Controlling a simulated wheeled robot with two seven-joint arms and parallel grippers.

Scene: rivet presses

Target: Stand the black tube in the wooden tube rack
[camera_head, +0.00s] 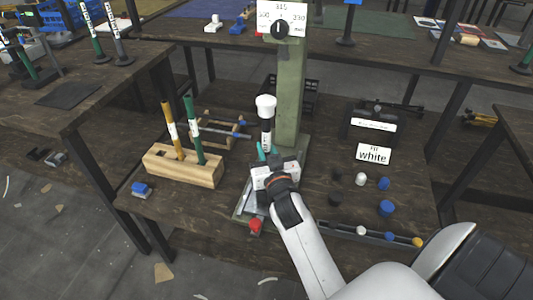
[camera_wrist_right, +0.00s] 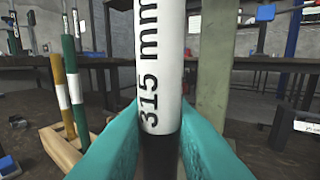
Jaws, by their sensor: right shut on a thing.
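The black tube (camera_head: 266,125) has a white cap and a white "315 mm" label, and it stands upright in my right gripper (camera_head: 262,158). In the right wrist view the turquoise fingers close on the tube (camera_wrist_right: 158,152) just below the label. Its lower end is hidden behind the gripper, so I cannot tell whether it touches the press. The wooden tube rack (camera_head: 190,173) is left of the gripper and holds a yellow tube (camera_head: 172,132) and a green tube (camera_head: 194,132). The rack also shows in the wrist view (camera_wrist_right: 58,150). My left gripper is not in view.
The green press column (camera_head: 289,95) with a dial sign stands right behind the tube. A red knob (camera_head: 255,226) is at the press's front. A "white" sign (camera_head: 373,154) and several caps lie to the right. A blue block (camera_head: 141,189) lies by the rack's left end.

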